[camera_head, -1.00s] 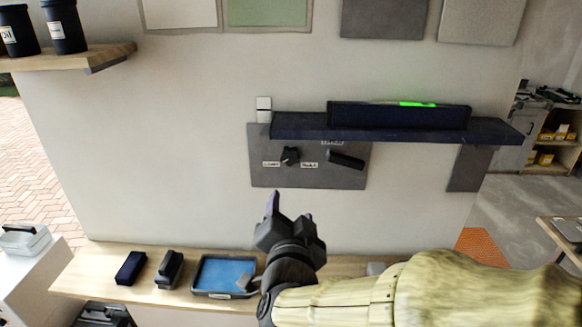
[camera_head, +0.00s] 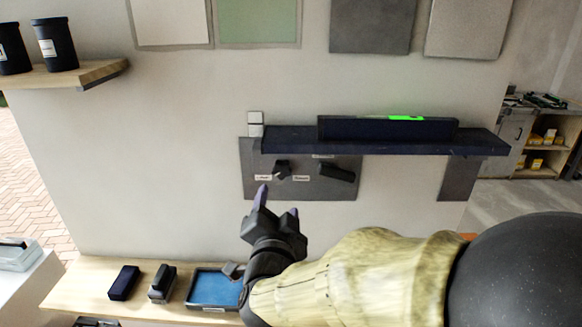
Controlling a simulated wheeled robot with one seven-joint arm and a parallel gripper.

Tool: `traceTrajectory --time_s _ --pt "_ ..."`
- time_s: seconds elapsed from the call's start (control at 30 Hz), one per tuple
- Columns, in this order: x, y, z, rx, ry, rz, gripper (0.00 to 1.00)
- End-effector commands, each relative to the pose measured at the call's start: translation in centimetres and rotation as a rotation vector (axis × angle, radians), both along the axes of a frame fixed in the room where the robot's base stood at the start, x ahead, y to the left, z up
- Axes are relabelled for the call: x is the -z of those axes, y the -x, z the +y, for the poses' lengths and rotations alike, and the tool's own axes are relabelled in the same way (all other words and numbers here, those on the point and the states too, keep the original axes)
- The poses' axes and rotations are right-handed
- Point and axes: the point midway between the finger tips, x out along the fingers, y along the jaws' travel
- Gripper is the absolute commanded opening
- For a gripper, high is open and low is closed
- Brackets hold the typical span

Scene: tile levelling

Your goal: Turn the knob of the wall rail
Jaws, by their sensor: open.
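The wall rail (camera_head: 480,143) is a dark blue shelf on the wall, with a dark level (camera_head: 385,129) on it that shows a green lit strip. Below its left part is a grey panel (camera_head: 330,188). The panel carries a small black knob (camera_head: 283,169) between two white labels, and a black lever-like handle (camera_head: 337,172) to its right. My gripper (camera_head: 278,199) is open and empty, pointing up at the wall. In the picture its fingertips are just below the knob, apart from it; the exact distance to the wall cannot be told.
A wooden bench (camera_head: 70,287) below holds a dark blue block (camera_head: 124,282), a black-handled tool (camera_head: 162,283) and a tray with a blue surface (camera_head: 212,289). A wooden shelf (camera_head: 95,74) with black canisters is at upper left. The wall left of the panel is clear.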

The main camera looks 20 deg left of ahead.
Motion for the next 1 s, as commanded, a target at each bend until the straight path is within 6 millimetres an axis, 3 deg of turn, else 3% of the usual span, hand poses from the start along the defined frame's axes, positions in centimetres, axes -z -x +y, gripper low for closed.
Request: traceTrajectory --time_s 0.6,0.77,1.0 --pt "-0.2 -10.2 2.5 0.001 0.001 0.0 0.61" --pt "-0.1 -11.4 2.7 0.001 0.0 -0.001 0.61" --pt "0.0 -11.5 2.7 0.0 0.0 0.0 0.61"
